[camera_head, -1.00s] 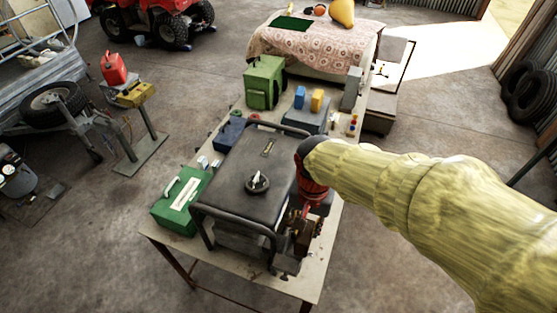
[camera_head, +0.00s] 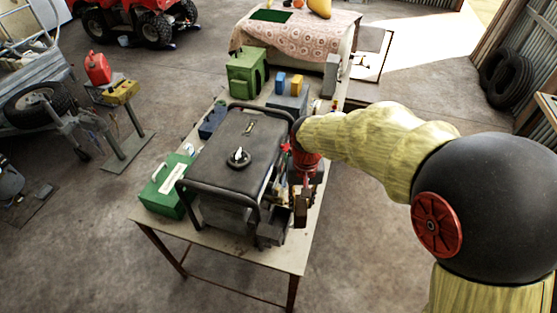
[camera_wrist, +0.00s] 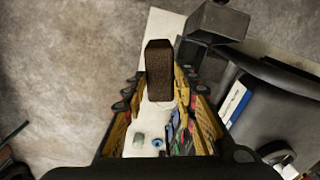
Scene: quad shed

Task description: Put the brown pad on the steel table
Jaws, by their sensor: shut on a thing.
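The brown pad (camera_wrist: 159,70) is a dark brown, textured block in the wrist view. My gripper (camera_wrist: 160,82) is shut on it, with one finger on each side. In the head view my gripper (camera_head: 303,188) and the pad (camera_head: 301,212) show over the right side of a long, pale-topped table (camera_head: 225,243) with thin metal legs. This is the only bare-topped table I see, but I cannot tell its material for sure. The pad appears clear of the tabletop; its exact height is hard to tell.
A black generator (camera_head: 232,150) with a tube frame fills the near table, close left of my gripper. A dark open bin (camera_head: 273,230) stands beside it. A green case (camera_head: 163,200), a green bag (camera_head: 246,72) and small items crowd the top. A cloth-covered table (camera_head: 290,35) stands behind.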

